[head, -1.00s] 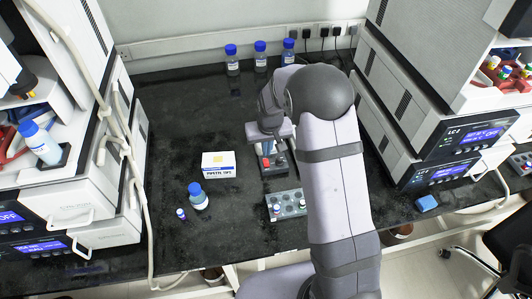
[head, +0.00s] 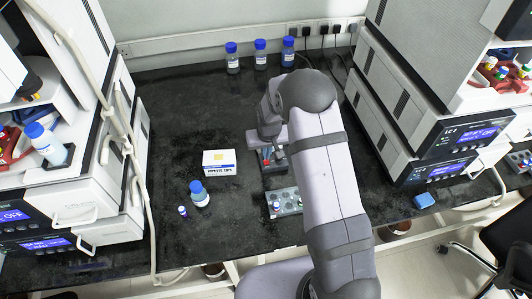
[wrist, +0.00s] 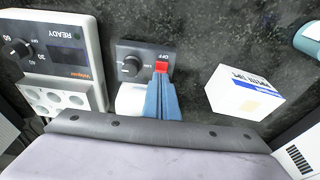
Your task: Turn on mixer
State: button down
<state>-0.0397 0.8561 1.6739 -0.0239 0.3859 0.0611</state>
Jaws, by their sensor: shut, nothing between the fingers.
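The mixer (wrist: 135,55) is a small dark grey box with a round knob (wrist: 130,66) and a red switch (wrist: 161,67) beside an "OFF" label in the wrist view. A white part of it shows beneath the panel. In the head view the mixer (head: 275,166) is partly hidden by my arm. My gripper (wrist: 162,78) has blue fingers, shut and empty, with their tips right at the red switch. I cannot tell whether they touch it. In the head view the fingers are mostly hidden under my wrist.
A white device (wrist: 55,50) with a "READY" display stands left of the mixer in the wrist view. A pipette tips box (head: 219,163), a bottle (head: 199,194), a small vial (head: 183,211) and a tube rack (head: 286,203) stand nearby. Instrument stacks flank both sides.

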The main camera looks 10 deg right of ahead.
jog(key=shift+w+f+b, duration=0.1)
jog(key=shift+f+b, duration=0.15)
jog(key=shift+b, duration=0.15)
jog(key=shift+s, duration=0.2)
jog(key=shift+s+p, duration=0.3)
jog(key=shift+s, duration=0.45)
jog(key=shift+w, duration=0.1)
jog(key=shift+r+p, duration=0.45)
jog(key=shift+r, duration=0.1)
jog(key=p+v, duration=0.2)
jog(key=v, duration=0.1)
jog(key=shift+r+p, duration=0.25)
jog(key=shift+p, duration=0.1)
jog(key=shift+r+b, duration=0.3)
jog(key=shift+b, duration=0.25)
jog(key=b+v, duration=0.2)
jog(key=v, duration=0.7)
jog(key=shift+s, duration=0.2)
jog(key=shift+f, duration=0.1)
